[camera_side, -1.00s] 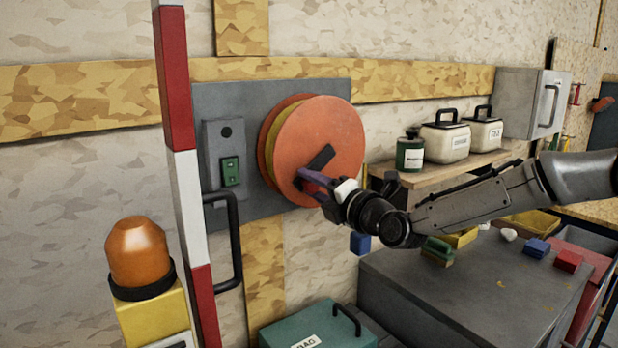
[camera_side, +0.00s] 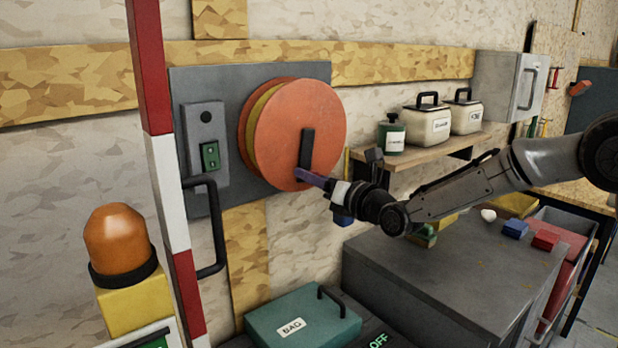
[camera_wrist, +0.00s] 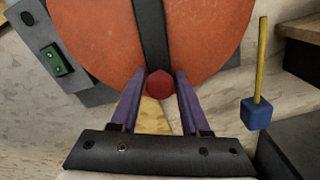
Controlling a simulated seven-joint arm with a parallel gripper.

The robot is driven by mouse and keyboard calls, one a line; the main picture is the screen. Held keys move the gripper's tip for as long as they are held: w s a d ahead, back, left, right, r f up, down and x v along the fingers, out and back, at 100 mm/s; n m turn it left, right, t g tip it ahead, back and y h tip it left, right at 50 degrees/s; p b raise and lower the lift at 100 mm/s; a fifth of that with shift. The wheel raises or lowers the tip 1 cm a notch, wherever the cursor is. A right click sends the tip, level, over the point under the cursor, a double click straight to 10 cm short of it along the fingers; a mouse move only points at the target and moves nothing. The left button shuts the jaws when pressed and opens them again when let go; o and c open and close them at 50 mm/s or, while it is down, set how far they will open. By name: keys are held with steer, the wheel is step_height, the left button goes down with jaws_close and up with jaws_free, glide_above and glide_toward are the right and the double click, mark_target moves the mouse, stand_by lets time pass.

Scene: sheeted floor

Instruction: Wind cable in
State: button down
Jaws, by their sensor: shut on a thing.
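An orange reel (camera_side: 325,115) with a yellow band between its discs is mounted on a grey wall panel (camera_side: 190,90). A dark crank arm (camera_side: 306,147) runs nearly straight down its face; it also shows in the wrist view (camera_wrist: 152,30). A red knob (camera_wrist: 160,82) is at the crank's lower end. My gripper (camera_side: 312,179), with purple fingers, is shut on this knob; the fingers stand either side of it in the wrist view (camera_wrist: 158,88). A yellow cable (camera_wrist: 262,60) hangs right of the reel with a blue block (camera_wrist: 256,112) at its end. In the side view my gripper partly hides the block.
A red-and-white post (camera_side: 160,150) and black handle (camera_side: 217,230) stand left of the reel. A shelf (camera_side: 425,160) with jars is to the right. A grey cabinet (camera_side: 460,270) and teal bag case (camera_side: 300,325) lie below. An orange beacon (camera_side: 120,243) is at lower left.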

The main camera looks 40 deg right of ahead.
steer(key=shift+d+f, duration=0.4)
steer(key=shift+d, duration=0.05)
steer(key=c, duration=0.5)
jaws_free()
steer(key=shift+r, duration=0.1)
steer(key=shift+c, duration=0.2)
steer(key=shift+r, duration=0.15)
steer(key=shift+a+n, duration=0.1)
steer(key=shift+n, duration=0.2)
steer(key=s, duration=1.3)
steer(key=shift+s, duration=0.4)
